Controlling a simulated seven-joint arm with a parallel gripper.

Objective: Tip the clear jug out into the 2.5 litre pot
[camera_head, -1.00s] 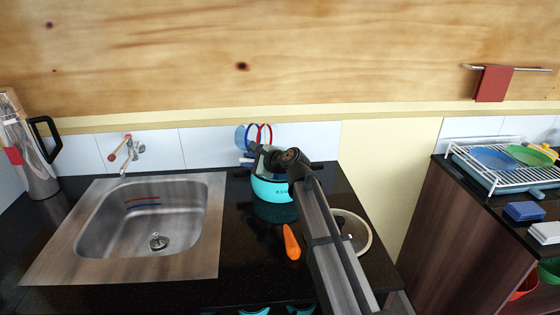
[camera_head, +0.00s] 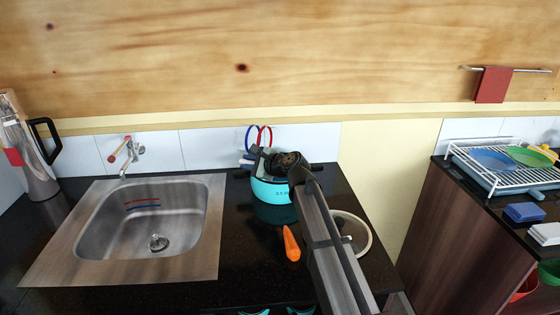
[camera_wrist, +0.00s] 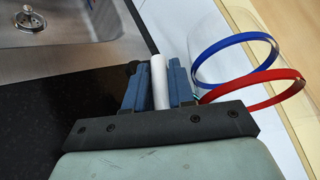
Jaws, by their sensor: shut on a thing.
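The teal pot (camera_head: 275,192), with lettering that seems to start with 2.5, stands upright on the dark counter right of the sink. My gripper (camera_head: 268,158) is over the pot's rim in the head view, with my wrist hiding part of the pot. In the wrist view my gripper (camera_wrist: 158,88) has its two blue-grey fingers on either side of a white bar-like piece (camera_wrist: 158,80) and is shut on it. I cannot tell whether this is the clear jug's handle.
A carrot (camera_head: 291,243) and a round lid (camera_head: 354,237) lie in front. The steel sink (camera_head: 150,228) is left; a tall kettle (camera_head: 35,160) stands beyond it.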

